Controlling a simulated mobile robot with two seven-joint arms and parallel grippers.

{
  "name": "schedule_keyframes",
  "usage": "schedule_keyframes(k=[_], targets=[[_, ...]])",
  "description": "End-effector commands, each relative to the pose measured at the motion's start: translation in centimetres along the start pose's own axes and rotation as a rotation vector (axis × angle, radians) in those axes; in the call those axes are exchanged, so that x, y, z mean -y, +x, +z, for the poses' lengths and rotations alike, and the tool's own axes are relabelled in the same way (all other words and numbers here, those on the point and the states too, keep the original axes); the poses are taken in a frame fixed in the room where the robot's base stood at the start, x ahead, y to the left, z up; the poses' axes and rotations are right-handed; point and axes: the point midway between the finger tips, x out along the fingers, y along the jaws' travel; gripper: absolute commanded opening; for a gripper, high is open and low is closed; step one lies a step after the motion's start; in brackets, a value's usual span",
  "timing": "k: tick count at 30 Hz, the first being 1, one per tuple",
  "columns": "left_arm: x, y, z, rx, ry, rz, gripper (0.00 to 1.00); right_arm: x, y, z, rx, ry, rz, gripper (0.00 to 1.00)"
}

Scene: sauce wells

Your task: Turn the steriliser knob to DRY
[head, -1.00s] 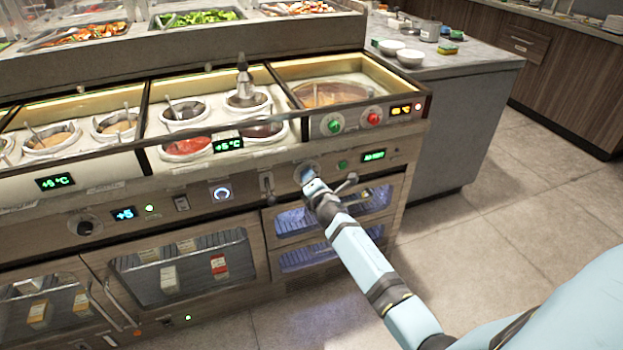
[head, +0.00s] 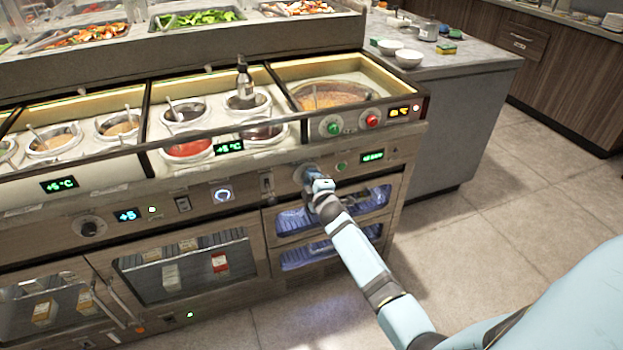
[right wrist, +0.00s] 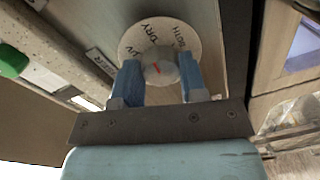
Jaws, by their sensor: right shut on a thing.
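The steriliser knob (right wrist: 161,69) is a pale round knob with a short red mark, on a white dial (right wrist: 128,46) lettered UV, DRY and BOTH. The red mark slants up and left, roughly between UV and DRY; its exact setting is hard to tell. My right gripper (right wrist: 160,74) has its two blue fingers on either side of the knob, shut on it. In the head view my right gripper (head: 316,184) covers most of the knob, in front of the dial (head: 303,173). The steriliser (head: 300,242) has blue-lit windows below. My left gripper is not in view.
A small green display (head: 372,156) and a green button (head: 342,166) sit right of the dial. A lever handle (head: 267,184) is on its left. Sauce wells (head: 188,149) and a soup well (head: 330,95) lie above. The floor at right is clear.

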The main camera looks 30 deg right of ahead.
Motion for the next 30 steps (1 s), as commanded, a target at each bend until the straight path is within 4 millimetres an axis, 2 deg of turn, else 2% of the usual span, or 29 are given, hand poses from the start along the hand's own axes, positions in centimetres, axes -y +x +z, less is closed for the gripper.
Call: schedule_keyframes(k=[9,23,24,27,30], targets=[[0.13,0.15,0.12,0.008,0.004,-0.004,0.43,0.11,-0.03,0.01,-0.005,0.096,-0.003,0.15],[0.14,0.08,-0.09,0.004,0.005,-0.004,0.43,0.16,-0.03,0.03,-0.005,0.108,-0.003,0.15],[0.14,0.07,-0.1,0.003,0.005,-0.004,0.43,0.16,-0.03,0.03,-0.005,0.108,-0.003,0.43],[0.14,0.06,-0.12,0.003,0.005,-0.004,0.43,0.15,-0.03,0.02,-0.006,0.107,-0.003,0.64],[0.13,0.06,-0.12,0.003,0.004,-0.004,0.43,0.11,-0.02,0.02,-0.006,0.107,-0.002,0.64]])
